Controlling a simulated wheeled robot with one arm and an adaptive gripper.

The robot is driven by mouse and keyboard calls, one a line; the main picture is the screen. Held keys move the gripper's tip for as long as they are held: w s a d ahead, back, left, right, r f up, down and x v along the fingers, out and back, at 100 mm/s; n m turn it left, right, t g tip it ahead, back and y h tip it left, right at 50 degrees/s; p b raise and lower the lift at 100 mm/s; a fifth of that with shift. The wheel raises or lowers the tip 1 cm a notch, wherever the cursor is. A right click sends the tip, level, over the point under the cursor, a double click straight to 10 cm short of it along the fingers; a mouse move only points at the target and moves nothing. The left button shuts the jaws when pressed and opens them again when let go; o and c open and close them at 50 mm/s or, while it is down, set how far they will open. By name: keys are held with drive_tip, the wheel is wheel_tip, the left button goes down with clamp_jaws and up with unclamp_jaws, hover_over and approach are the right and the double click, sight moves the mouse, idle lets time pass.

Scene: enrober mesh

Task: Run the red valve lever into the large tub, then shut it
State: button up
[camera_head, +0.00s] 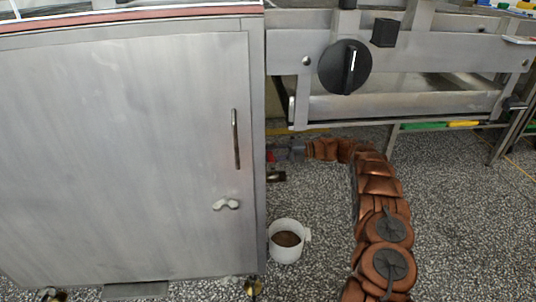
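A white tub (273,251) with a side handle stands upright on the floor beside the cabinet's lower right edge. Brown material shows inside it. It is the only tub in view. My copper-coloured arm rises on the right and bends left, so that my gripper (283,153) is at the cabinet's right edge, above and behind the tub. The gripper is small and partly hidden, and its fingers cannot be made out. A small reddish patch (270,156) shows there, possibly the red valve lever. Whether the gripper touches it cannot be told.
A large steel cabinet (120,150) with a door handle (236,139) fills the left and hides what lies behind it. A steel machine frame (440,50) with a black knob (345,67) spans the upper right. Speckled floor (460,220) is clear at right.

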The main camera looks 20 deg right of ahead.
drive_tip(key=v, duration=0.7)
drive_tip(key=shift+d, duration=0.25)
idle(0.3)
drive_tip(key=shift+s, duration=0.1)
drive_tip(key=shift+d, duration=0.1)
idle(0.4)
